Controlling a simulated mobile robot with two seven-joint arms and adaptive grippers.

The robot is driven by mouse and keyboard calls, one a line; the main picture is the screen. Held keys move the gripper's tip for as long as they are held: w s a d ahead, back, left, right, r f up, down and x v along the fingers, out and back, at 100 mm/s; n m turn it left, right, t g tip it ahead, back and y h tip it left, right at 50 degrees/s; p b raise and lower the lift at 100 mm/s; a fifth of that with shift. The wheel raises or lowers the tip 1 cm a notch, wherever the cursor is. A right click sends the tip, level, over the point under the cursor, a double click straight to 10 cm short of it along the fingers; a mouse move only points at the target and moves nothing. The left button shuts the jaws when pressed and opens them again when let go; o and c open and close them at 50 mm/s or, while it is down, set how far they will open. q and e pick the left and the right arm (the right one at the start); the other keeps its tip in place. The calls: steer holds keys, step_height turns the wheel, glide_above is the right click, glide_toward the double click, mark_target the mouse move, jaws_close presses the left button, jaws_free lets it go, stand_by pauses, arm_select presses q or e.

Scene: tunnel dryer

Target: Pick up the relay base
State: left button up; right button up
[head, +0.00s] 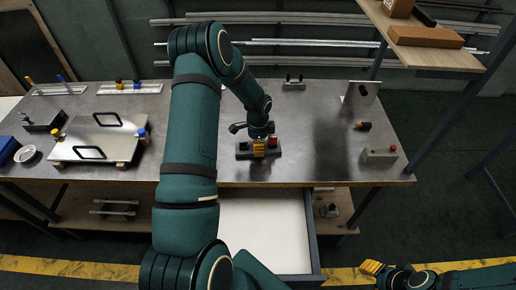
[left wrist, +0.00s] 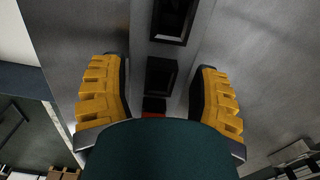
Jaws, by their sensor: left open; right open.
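What looks like the relay base (head: 243,151) is a small dark grey block on the metal table near its front edge. My left gripper (head: 262,148) is right over it and hides its middle. In the left wrist view, a grey bar with dark square recesses (left wrist: 168,52) lies between the open yellow fingers of my left gripper (left wrist: 160,97). A gap shows on each side, so the fingers appear apart from it. A bit of red shows at its near end. My right gripper (head: 372,268) is low at the bottom right, away from the table, and open.
A plate with two black handles (head: 98,140) lies on the left of the table (head: 320,125). An open drawer (head: 265,230) juts out below the front edge.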

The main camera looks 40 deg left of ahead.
arm_select(q)
steer(key=shift+s, duration=0.1)
jaws_close()
